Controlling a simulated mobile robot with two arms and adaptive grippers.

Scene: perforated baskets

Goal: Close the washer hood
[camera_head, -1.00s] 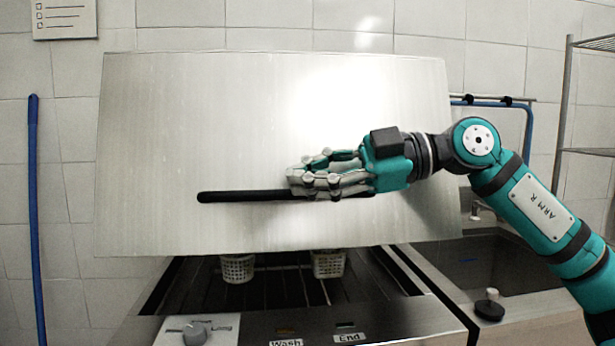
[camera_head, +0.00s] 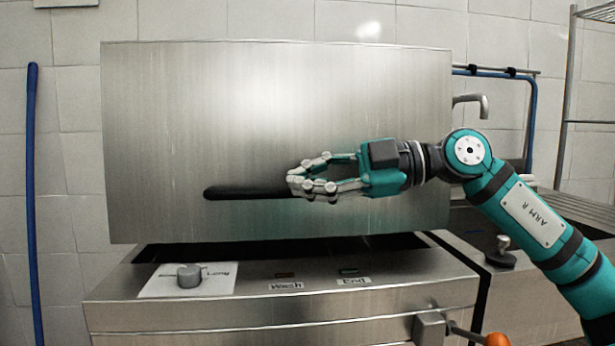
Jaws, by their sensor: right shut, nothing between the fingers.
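The washer hood (camera_head: 280,110) is a large steel panel facing me. Its lower edge hangs just above the washer's front body (camera_head: 270,312), with a dark gap between them. A black bar handle (camera_head: 235,192) runs across the lower part of the hood. My right gripper (camera_head: 296,187) is at the right part of the handle, fingers pointing left and overlapping it, with nothing between them. I cannot tell how firmly they touch the handle. My left gripper is not in view.
The control panel has a grey knob (camera_head: 189,276) and labels reading Wash and End. An orange-tipped lever (camera_head: 495,340) sticks out at lower right. A sink area with a faucet (camera_head: 475,102) and a wire rack (camera_head: 590,120) stand right. A blue pole (camera_head: 32,200) leans left.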

